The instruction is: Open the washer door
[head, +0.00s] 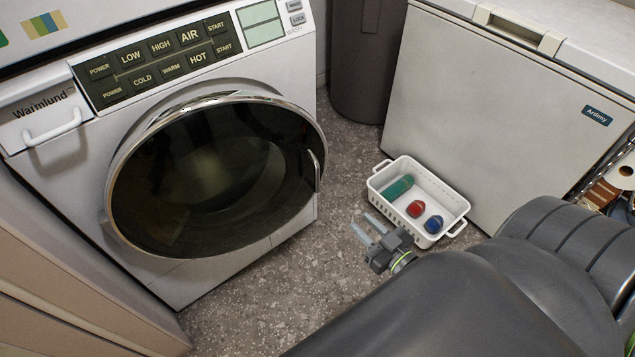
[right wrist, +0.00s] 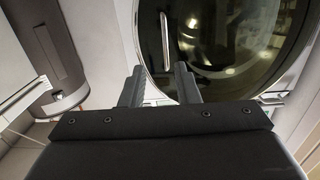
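The washer (head: 75,165) stands at the left of the head view, with its control panel on top. Its round door (head: 205,180) has dark glass and a chrome rim and looks closed. A curved chrome handle (head: 315,170) sits at the door's right edge. In the right wrist view the door (right wrist: 225,45) and handle (right wrist: 164,40) lie beyond the fingers. My right gripper (head: 366,228) is open and empty, to the right of and below the handle, apart from it. Its two spread fingers show in the wrist view (right wrist: 160,88). My left gripper is not in view.
A white basket (head: 447,192) with a green roll and red and blue items sits on the floor just beyond my right gripper. A white chest freezer (head: 490,110) stands behind it. A dark grey bin (head: 365,60) is at the back. Speckled floor (head: 265,295) is clear before the washer.

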